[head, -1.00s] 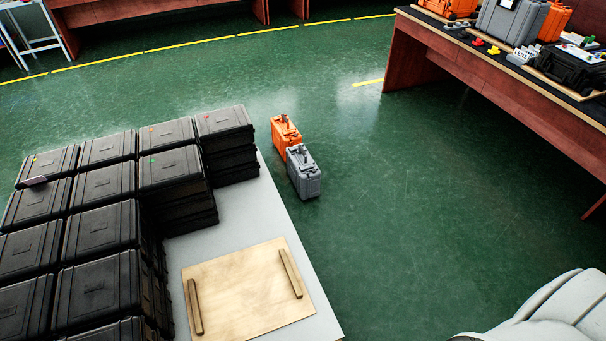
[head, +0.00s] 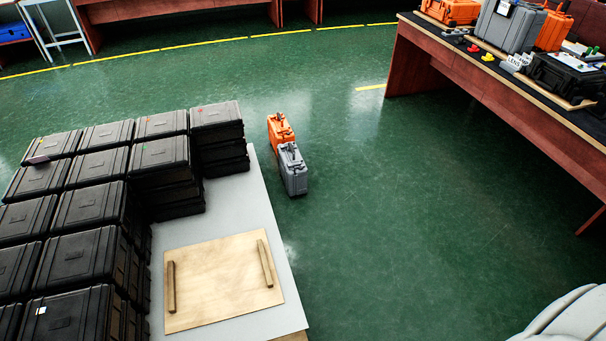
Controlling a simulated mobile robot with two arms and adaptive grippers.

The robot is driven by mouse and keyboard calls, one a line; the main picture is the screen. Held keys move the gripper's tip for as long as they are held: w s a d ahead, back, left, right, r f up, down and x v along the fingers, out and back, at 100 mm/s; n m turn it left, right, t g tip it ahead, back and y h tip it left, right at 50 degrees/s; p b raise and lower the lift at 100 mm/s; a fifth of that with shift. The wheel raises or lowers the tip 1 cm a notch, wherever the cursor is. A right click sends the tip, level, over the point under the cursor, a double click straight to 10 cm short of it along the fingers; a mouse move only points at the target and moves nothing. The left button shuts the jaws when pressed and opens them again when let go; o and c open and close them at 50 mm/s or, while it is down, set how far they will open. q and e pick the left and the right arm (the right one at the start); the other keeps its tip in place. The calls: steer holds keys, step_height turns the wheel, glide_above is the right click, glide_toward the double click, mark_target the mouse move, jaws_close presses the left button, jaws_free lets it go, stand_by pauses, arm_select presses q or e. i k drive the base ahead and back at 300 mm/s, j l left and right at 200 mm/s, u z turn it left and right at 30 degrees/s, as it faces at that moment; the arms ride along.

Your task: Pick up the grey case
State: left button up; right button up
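A grey case (head: 293,172) stands upright on the green floor, just right of the light table's far right edge. Its handle side faces up. An orange case (head: 280,131) stands right behind it; I cannot tell whether the two touch. Another, larger grey case (head: 511,25) stands on the workbench at the upper right. Neither of my grippers is in view. Only a pale part of my own body shows at the lower right corner.
Stacks of black cases (head: 92,207) fill the left of the light table (head: 240,202). A wooden board (head: 220,282) with two bars lies on its near part. The workbench (head: 470,77) holds more cases and small parts. The floor (head: 400,220) between is clear.

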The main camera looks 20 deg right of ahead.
mark_target(294, 170)
steer(key=i+l+u, duration=0.15)
steer(key=l, duration=0.7)
steer(key=i+l+u, duration=0.2)
steer(key=l, duration=0.65)
steer(key=l+u, duration=0.15)
steer(key=l, duration=0.7)
